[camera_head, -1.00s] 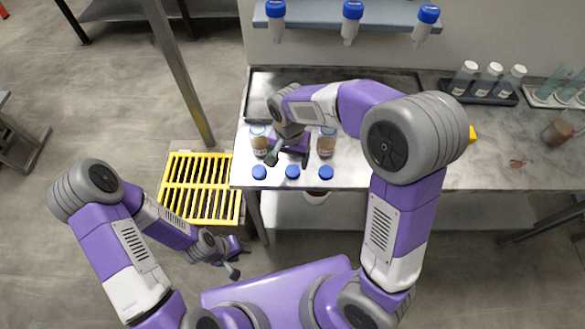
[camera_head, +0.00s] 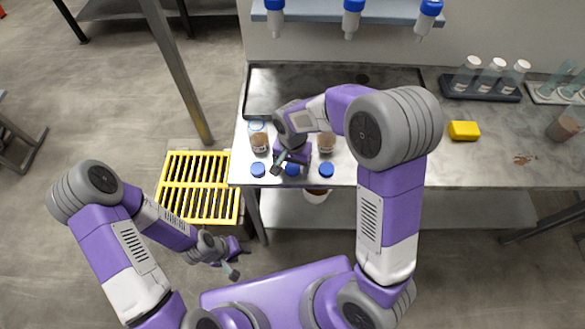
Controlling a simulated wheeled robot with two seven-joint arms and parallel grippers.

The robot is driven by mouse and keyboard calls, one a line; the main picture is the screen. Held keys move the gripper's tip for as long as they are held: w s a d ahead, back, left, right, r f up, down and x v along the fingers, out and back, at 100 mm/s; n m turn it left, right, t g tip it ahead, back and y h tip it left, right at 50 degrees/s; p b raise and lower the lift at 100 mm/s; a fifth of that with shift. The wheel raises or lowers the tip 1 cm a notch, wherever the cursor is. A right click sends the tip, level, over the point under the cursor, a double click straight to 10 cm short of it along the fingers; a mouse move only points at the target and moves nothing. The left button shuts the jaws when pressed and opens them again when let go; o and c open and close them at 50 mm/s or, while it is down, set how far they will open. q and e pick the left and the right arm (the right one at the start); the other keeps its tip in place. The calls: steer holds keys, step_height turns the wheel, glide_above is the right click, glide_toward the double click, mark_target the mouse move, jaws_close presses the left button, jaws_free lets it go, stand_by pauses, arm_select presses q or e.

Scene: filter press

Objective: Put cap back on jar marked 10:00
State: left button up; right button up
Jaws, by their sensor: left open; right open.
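Two jars with brown contents stand on the metal bench: a left jar (camera_head: 259,143) and a right jar (camera_head: 326,142). Their labels are too small to read, so I cannot tell which is marked 10:00. Three blue caps lie in a row at the bench's front edge: left cap (camera_head: 258,170), middle cap (camera_head: 292,170) and right cap (camera_head: 326,169). My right gripper (camera_head: 288,165) is open, over or just behind the middle cap, between the two jars; it hides whatever stands there. My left gripper (camera_head: 238,266) is open and empty, low in front of the bench.
A yellow sponge-like block (camera_head: 463,130) lies on the bench at the right. A dark rack (camera_head: 481,90) holds white-capped bottles behind it. Blue-topped bottles hang from the shelf (camera_head: 385,14) above. A yellow grating (camera_head: 198,187) is on the floor left of the bench.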

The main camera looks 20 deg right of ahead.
mark_target(293, 168)
steer(key=c, duration=1.1)
steer(key=shift+r, duration=0.15)
step_height(293, 168, up, 10)
steer(key=p, duration=0.2)
steer(key=shift+p, duration=0.4)
